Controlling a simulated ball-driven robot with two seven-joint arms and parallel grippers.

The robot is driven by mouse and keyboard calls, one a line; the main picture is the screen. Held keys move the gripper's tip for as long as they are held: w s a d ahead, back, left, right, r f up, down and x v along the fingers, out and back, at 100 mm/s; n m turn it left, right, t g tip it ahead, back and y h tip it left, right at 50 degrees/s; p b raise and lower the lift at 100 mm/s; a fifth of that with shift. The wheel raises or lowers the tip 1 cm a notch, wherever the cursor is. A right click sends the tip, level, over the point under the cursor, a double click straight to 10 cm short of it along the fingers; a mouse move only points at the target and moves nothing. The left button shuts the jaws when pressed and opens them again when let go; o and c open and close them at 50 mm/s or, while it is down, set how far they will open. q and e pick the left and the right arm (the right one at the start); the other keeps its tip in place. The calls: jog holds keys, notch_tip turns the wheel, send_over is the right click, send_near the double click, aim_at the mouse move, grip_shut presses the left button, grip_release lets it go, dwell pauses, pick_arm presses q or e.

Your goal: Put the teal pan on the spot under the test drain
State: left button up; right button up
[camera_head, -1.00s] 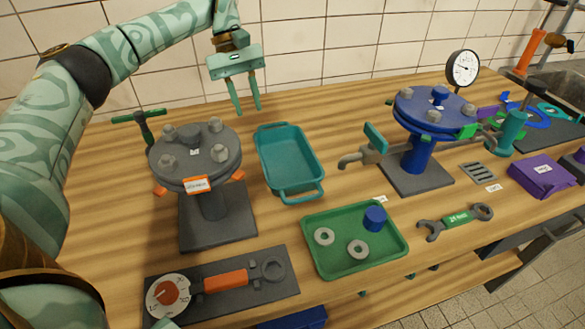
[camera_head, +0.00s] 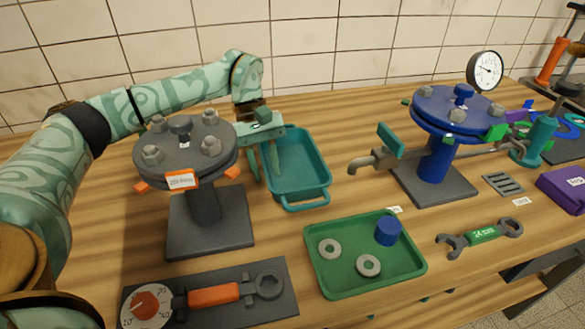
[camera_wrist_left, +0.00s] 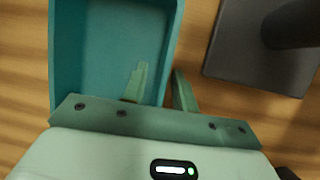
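The teal pan (camera_head: 300,178) is an empty rectangular tray with a handle at each short end, standing on the wooden bench. In the left wrist view the pan (camera_wrist_left: 105,50) fills the upper left. My left gripper (camera_head: 264,163) is low over its left long wall, fingers pointing down. The fingers are apart, one on the inner side of the wall and one outside; contact is unclear. They also show in the left wrist view (camera_wrist_left: 160,88). The test drain appears to be the grey spout (camera_head: 364,165) with a teal lever, on the blue flanged stand (camera_head: 434,160). No marked spot is clear beneath it. My right gripper is out of view.
A grey flanged stand (camera_head: 205,205) is close left of my left gripper. A green tray (camera_head: 340,278) with two rings and a blue cylinder lies in front of the pan. A wrench (camera_head: 480,237) and grate (camera_head: 503,184) lie right. Bare bench separates pan and spout.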

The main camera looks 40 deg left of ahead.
pick_arm(q)
jog(key=shift+r, duration=0.1)
grip_shut()
